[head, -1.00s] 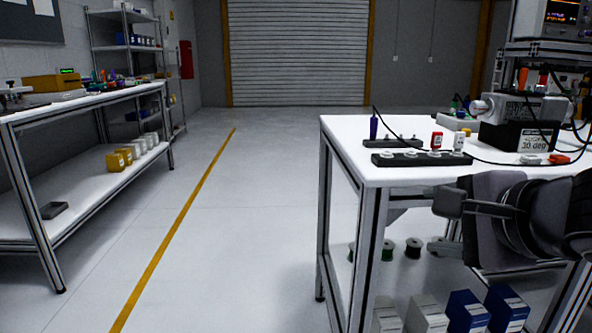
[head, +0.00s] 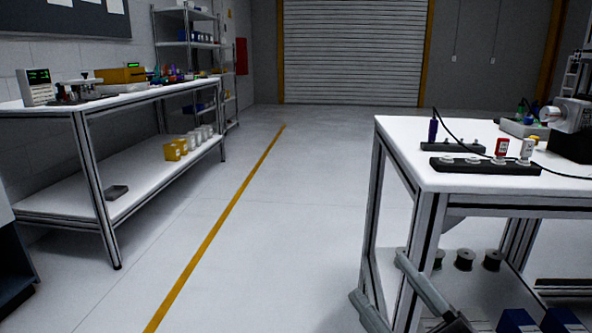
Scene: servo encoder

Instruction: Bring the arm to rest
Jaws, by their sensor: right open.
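My right gripper (head: 378,274) shows at the bottom right of the head view, in front of the near leg of the right workbench (head: 470,180). Its two grey fingers point up and to the left and stand apart, with nothing seen between them. It is lower in the picture than the bench top; whether it touches the leg cannot be told. The rest of my right arm is mostly cut off by the bottom edge. My left gripper is not in view.
The right bench carries a black socket strip (head: 487,166), a red-and-white small block (head: 501,149) and a purple-handled tool (head: 433,131). Spools (head: 465,259) and blue boxes sit below. A long bench (head: 150,90) stands left. The floor between, with a yellow line (head: 215,229), is clear.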

